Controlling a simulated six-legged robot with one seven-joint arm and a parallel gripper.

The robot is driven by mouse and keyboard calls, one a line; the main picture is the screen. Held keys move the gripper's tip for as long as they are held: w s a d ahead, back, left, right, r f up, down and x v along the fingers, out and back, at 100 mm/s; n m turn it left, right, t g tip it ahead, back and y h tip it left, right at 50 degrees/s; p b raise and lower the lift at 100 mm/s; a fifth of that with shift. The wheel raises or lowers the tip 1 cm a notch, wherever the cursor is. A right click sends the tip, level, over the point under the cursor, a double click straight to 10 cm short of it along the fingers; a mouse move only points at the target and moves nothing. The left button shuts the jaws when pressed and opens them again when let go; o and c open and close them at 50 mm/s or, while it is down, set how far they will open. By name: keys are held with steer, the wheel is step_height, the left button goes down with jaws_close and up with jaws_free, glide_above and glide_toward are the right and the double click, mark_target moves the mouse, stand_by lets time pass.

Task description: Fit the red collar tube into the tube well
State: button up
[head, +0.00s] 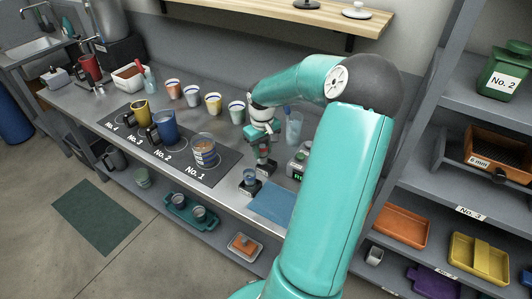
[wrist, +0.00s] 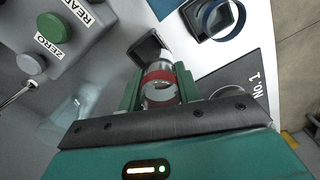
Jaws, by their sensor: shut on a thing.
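The red collar tube (wrist: 161,76) is a clear tube with a red band. It sits between the two green fingers of my gripper (wrist: 159,92), which is shut on it, and its open mouth faces the wrist camera. In the head view my gripper (head: 263,143) points down over the bench, with the red collar (head: 264,150) just below the fingers. A dark block (wrist: 148,47), probably the tube well, shows just beyond the tube in the wrist view and below it in the head view (head: 267,167). I cannot tell whether the tube touches or enters it; the tube's lower end is hidden.
A meter with READ and ZERO buttons (wrist: 55,40) stands close beside the gripper. A clear beaker (head: 294,126) is behind. A numbered dark mat (head: 222,166) with cups lies left; a blue mat (head: 272,203) lies in front.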

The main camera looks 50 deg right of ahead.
steer(key=w+a+r, duration=0.3)
steer(key=a+r, duration=0.5)
steer(key=a, duration=0.3)
steer(key=shift+w+a, duration=0.25)
steer(key=shift+a, duration=0.1)
steer(key=shift+a, duration=0.1)
